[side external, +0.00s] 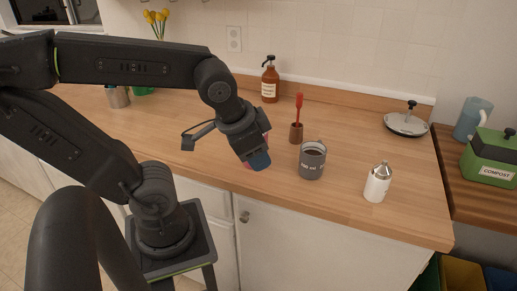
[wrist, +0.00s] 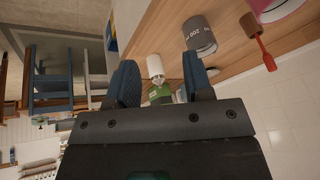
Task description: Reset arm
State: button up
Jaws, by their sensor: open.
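My gripper (side external: 258,162) hangs over the front part of the wooden counter, left of a grey mug (side external: 312,161), and tilts downward. In the wrist view my gripper (wrist: 160,80) shows two blue fingers spread apart with nothing held between them. The grey mug (wrist: 199,36) shows beyond the right finger, apart from it. A white bottle with a metallic top (side external: 377,184) stands right of the mug; it also shows between the fingers in the wrist view (wrist: 155,67), farther off. A pink object (wrist: 278,9) is cut off at the top of the wrist view and mostly hidden by my gripper in the side view.
A red-handled brush (side external: 298,118) in a brown holder and an amber pump bottle (side external: 270,80) stand behind the mug. A round metal lid (side external: 406,123), a blue pitcher (side external: 473,119) and a green compost bin (side external: 490,158) are at the right.

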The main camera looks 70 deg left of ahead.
jog(key=shift+d+r+n+t+h, duration=0.45)
jog(key=shift+d+r+h, duration=0.35)
jog(key=shift+d, duration=0.25)
dwell(0.5)
